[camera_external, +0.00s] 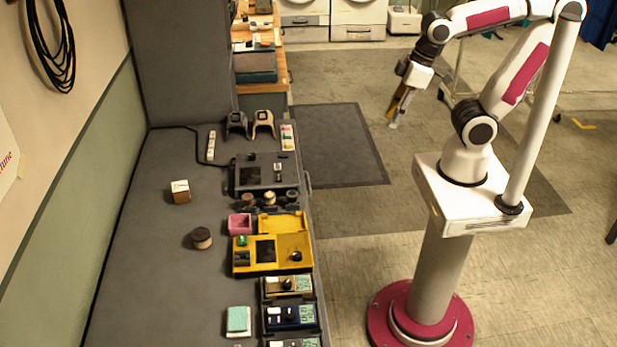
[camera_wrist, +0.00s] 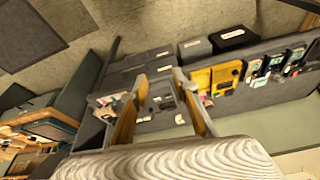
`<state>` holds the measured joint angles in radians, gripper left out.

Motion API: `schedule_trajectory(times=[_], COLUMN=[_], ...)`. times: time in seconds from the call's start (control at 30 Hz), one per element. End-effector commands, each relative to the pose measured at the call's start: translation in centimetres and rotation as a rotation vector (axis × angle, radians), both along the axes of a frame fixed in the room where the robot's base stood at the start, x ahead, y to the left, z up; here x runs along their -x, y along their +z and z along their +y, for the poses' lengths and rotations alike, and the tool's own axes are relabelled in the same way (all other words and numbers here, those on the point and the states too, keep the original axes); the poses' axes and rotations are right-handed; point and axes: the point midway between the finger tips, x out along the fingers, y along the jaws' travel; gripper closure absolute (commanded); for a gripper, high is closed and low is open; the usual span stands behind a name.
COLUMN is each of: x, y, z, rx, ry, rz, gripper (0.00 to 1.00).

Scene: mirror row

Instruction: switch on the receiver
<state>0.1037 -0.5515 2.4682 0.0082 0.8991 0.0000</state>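No label is readable, so I cannot tell which device is the receiver. On the grey bench are a dark grey device (camera_external: 264,172) with a screen and controls, and a yellow device (camera_external: 271,255) with a dark screen and knob. Nearer are a tan-fronted device (camera_external: 288,285) and a dark blue one (camera_external: 290,317), each with a small pale display. My gripper (camera_external: 393,119) hangs in the air right of the bench, apart from all devices. In the wrist view my gripper (camera_wrist: 160,78) is open and empty, its fingers partly covering the bench; the yellow device (camera_wrist: 201,81) shows beyond.
The grey bench (camera_external: 140,270) runs along the left wall. A brown-and-white block (camera_external: 181,191), a round brown piece (camera_external: 202,238), a pink box (camera_external: 240,224) and a teal-topped block (camera_external: 238,320) stand on it. Free floor lies between bench and my arm.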

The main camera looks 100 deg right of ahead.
Motion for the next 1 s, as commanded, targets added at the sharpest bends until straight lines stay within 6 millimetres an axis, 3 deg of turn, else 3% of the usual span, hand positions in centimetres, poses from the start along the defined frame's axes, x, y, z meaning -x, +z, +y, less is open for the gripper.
schedule_trajectory(times=[0.47, 1.0], x=[-4.8, -11.8], y=[-2.9, -7.4], z=[-2.5, -6.5], rx=[-0.055, -0.11], ry=[-0.089, -0.12], rz=[0.116, 0.16], gripper=[0.71, 0.71])
